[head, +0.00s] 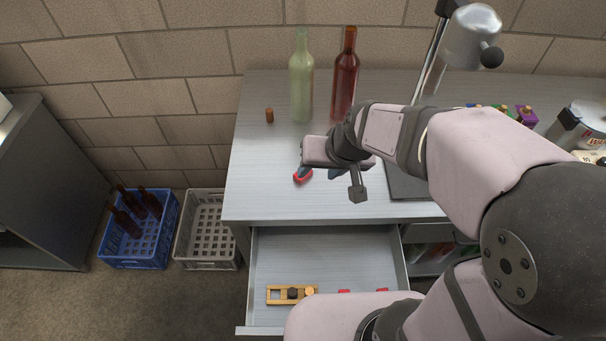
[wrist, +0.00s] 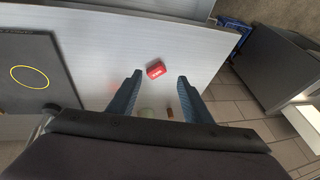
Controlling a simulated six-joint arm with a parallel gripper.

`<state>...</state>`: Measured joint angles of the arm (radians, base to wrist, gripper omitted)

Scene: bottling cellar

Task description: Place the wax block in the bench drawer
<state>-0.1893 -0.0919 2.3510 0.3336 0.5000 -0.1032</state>
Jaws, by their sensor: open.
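The red wax block (head: 303,177), with a pale label, lies on the bench top near its front edge. In the wrist view the block (wrist: 156,70) shows between and slightly beyond my fingertips, touching neither. My gripper (head: 319,173) is open and empty above the bench, close to the block, and its blue fingers (wrist: 159,76) point down towards the bench. In the head view a finger partly covers the block. The bench drawer (head: 326,260) is pulled open below the bench's front edge.
A green bottle (head: 301,80), a brown bottle (head: 344,80) and a cork (head: 269,115) stand behind. A dark plate (head: 402,186) lies to the right.

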